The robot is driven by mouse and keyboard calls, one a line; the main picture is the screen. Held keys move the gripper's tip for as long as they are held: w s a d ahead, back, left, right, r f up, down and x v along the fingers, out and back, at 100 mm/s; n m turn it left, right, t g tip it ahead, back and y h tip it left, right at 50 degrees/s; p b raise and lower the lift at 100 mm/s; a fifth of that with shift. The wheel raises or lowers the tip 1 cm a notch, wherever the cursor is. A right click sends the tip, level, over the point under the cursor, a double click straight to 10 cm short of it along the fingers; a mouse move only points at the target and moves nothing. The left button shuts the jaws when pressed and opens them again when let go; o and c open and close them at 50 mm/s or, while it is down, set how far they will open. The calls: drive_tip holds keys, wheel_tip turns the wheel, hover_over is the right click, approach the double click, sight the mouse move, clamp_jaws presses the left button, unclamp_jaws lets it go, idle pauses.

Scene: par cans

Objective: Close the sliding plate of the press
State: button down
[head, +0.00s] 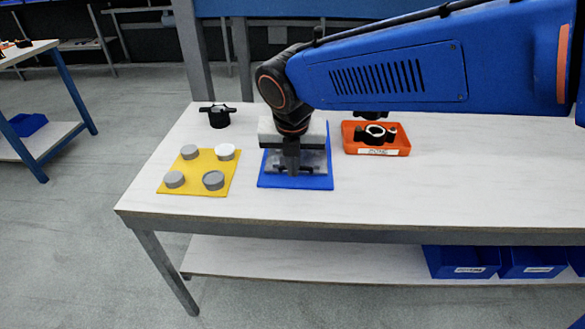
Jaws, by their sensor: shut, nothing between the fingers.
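The press (267,129) is a grey block standing on a blue base mat (296,183) near the middle of the table. My gripper (292,172) points down in front of the press, over the blue mat. It is shut and holds nothing. My gripper and wrist cover much of the press, so the sliding plate's position cannot be made out. A grey, shiny part of the press (315,163) shows beside the fingers. I cannot tell whether the fingers touch it.
A yellow mat (200,176) with several round grey and white caps lies left of the press. A black handled part (218,116) stands behind it. An orange tray (377,150) with black and white parts sits to the right. The table's front right is clear.

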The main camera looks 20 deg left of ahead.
drive_tip(key=shift+w+a, duration=0.1)
drive_tip(key=shift+w, duration=0.2)
drive_tip(key=shift+w, duration=0.1)
drive_tip(key=w+a, duration=0.1)
drive_tip(key=w, duration=0.6)
drive_tip(key=w+a, duration=0.1)
drive_tip(key=w, duration=0.3)
drive_tip(key=shift+w+a, duration=0.3)
drive_tip(key=shift+a, duration=0.05)
